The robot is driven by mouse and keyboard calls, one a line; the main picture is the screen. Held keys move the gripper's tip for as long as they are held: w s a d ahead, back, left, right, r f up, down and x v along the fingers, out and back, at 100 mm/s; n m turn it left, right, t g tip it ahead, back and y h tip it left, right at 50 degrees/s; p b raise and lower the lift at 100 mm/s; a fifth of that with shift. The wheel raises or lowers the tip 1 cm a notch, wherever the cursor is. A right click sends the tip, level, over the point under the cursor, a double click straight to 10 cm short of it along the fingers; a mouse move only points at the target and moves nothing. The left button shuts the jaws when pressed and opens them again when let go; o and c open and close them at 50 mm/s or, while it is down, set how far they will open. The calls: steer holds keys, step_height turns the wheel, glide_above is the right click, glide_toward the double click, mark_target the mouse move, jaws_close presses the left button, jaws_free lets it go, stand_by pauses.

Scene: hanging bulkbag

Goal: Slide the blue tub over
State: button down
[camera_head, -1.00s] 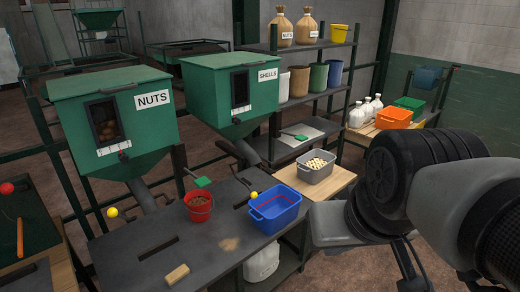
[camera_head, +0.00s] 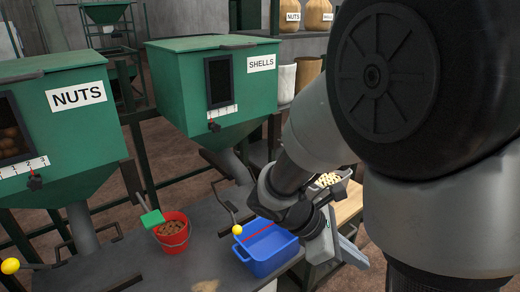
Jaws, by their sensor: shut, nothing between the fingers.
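The blue tub (camera_head: 268,261) stands upright on the dark bench. It looks empty, with a red line along its inside wall. My gripper (camera_head: 340,256) is at the tub's right side, low over the bench. The gripper is shut with nothing held. Its fingertips are partly hidden by my own arm, and I cannot tell whether they touch the tub. My wrist covers the tub's far right corner.
A red bucket (camera_head: 172,236) of brown nuts with a green scoop (camera_head: 152,219) stands left of the tub. A yellow ball knob (camera_head: 237,230) is by the tub's far left corner. The green NUTS hopper (camera_head: 70,130) and SHELLS hopper (camera_head: 185,90) overhang the bench.

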steer(key=w+a+f+n+t+h+b, duration=0.25)
steer(key=w+f+n+t, duration=0.2)
steer(key=f+n, duration=0.4)
steer(key=w+a+f+n+t+h+b, duration=0.1)
steer(key=w+f+n+t+h+b, duration=0.25)
steer(key=w+f+n, duration=0.45)
steer(key=w+a+f+n+t+y+b, duration=0.1)
steer(key=a+f+n+t+y+b, duration=0.3)
steer(key=f+n, duration=0.45)
steer(key=w+a+f+n+t+y+b, duration=0.1)
steer(key=a+f+n+t+y, duration=0.3)
steer(key=f+n, duration=0.45)
steer(key=m+h+b, duration=0.1)
steer(key=b, duration=0.2)
glide_above(284, 263)
steer(key=s, duration=0.4)
steer(key=shift+s+a+f, duration=0.15)
steer(key=shift+a+f, duration=0.25)
steer(key=shift+f, duration=0.25)
